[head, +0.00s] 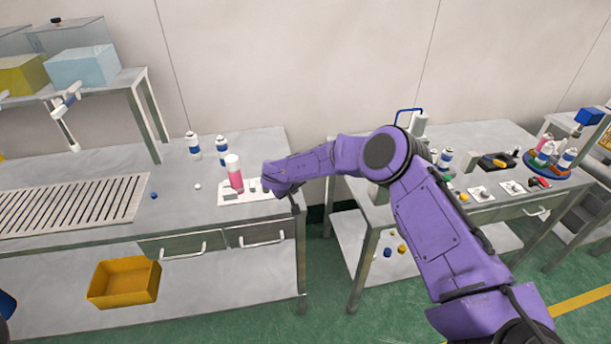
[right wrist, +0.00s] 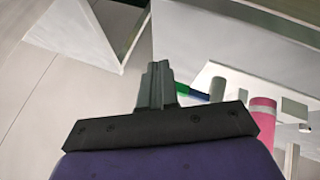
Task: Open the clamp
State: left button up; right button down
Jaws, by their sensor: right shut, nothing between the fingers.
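My right arm reaches left across the gap between two benches in the head view. Its hand is over the right end of a white plate (head: 232,201) on the left bench. In the right wrist view, my right gripper (right wrist: 158,68) is shut and empty. A small green and blue bar (right wrist: 190,92), perhaps the clamp's handle, shows just right of the fingers, partly behind them. I cannot tell whether they touch. A pink can (head: 234,176) with a white top stands upright on the plate; it also shows in the wrist view (right wrist: 262,118). My left gripper is out of view.
White-and-blue cans (head: 193,145) stand behind the plate. A slatted grey panel (head: 70,208) lies on the left bench (head: 165,215). A yellow bin (head: 125,282) sits on its lower shelf. The right bench (head: 480,140) holds several cans, tools and small parts.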

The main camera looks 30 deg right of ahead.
jog(key=s+d+r+b, duration=0.1)
jog(key=s+d+r, duration=0.1)
jog(key=s+r, duration=0.3)
notch_tip(320, 180, up, 2)
jog(key=shift+s+r+b, duration=0.1)
jog(key=shift+s+b, duration=0.05)
jog(key=shift+b, duration=0.2)
